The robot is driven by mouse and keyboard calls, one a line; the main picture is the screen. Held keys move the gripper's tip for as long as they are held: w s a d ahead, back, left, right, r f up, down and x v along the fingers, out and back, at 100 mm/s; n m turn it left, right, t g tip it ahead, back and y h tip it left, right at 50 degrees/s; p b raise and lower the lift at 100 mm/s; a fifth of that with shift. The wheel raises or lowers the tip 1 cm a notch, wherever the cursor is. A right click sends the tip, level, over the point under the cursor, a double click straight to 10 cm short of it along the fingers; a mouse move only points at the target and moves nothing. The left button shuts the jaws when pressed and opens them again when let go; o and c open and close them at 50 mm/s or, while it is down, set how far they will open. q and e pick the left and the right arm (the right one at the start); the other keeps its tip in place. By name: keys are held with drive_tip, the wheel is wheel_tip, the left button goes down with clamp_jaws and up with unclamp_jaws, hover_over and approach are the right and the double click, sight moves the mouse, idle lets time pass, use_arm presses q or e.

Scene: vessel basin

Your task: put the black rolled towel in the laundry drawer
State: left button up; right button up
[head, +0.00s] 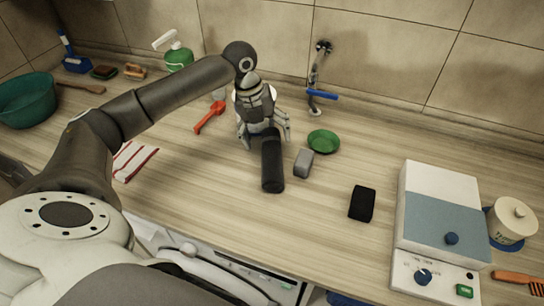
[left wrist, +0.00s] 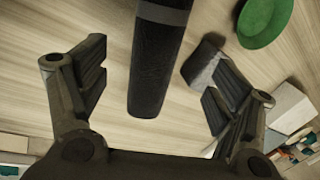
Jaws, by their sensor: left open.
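The black rolled towel (head: 272,168) lies on the wooden counter in the head view, its long side running away from the front edge. My left gripper (head: 265,138) is open above its far end, pointing down. In the left wrist view the towel (left wrist: 157,65) shows between the two spread fingers, with gaps on both sides. I cannot single out the laundry drawer for certain; a white appliance front (head: 215,262) shows below the counter edge, partly hidden by my body. My right gripper is not in view.
A grey block (head: 304,163) lies close to the towel's right, and a green dish (head: 323,141) is behind it. A black block (head: 362,203) and a white-and-blue device (head: 443,217) stand further right. A red tool (head: 209,118) lies left of the gripper. A tap (head: 317,80) is behind.

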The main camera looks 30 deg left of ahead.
sight(268, 148)
use_arm(q)
drive_tip(key=shift+x, duration=0.75)
drive_tip(key=x, duration=0.1)
drive_tip(key=p+x, duration=0.1)
drive_tip(key=x, duration=0.1)
drive_tip(key=p+x, duration=0.1)
drive_tip(key=shift+s+a+f, duration=0.1)
drive_tip(key=shift+s+f, duration=0.15)
drive_tip(key=shift+s, duration=0.05)
drive_tip(key=shift+w+f, duration=0.1)
drive_tip(key=shift+f, duration=0.5)
drive_tip(key=c, duration=1.2)
